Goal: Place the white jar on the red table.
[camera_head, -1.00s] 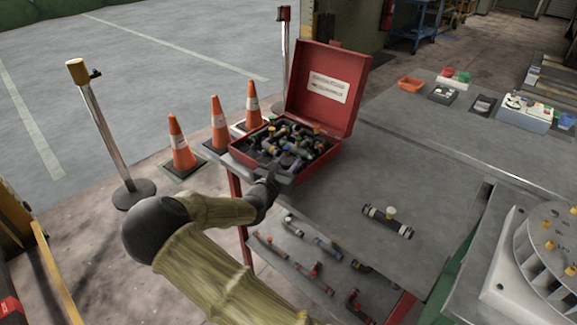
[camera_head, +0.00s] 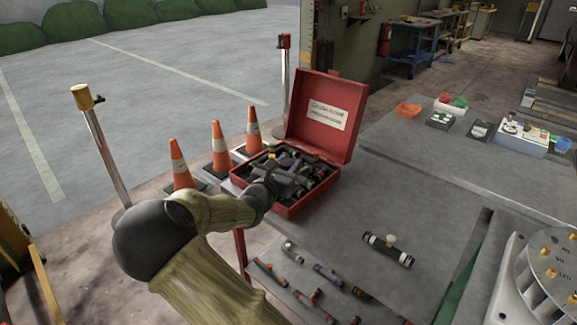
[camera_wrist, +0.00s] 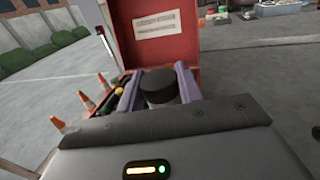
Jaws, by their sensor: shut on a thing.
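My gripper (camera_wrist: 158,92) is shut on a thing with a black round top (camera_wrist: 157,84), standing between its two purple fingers. In the head view my gripper (camera_head: 284,178) is over the open red case, partly hidden by my wrist. The red table has a grey top (camera_head: 330,225) and a red leg (camera_head: 240,248); the case stands on its far left corner. No white jar can be made out elsewhere.
The open red case (camera_head: 300,206) holds several dark pipe fittings, its lid (camera_head: 325,118) upright behind. A black pipe piece (camera_head: 388,250) lies on the table; the top around it is clear. Several fittings lie on a lower shelf (camera_head: 300,275). Orange cones (camera_head: 219,148) stand to the left.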

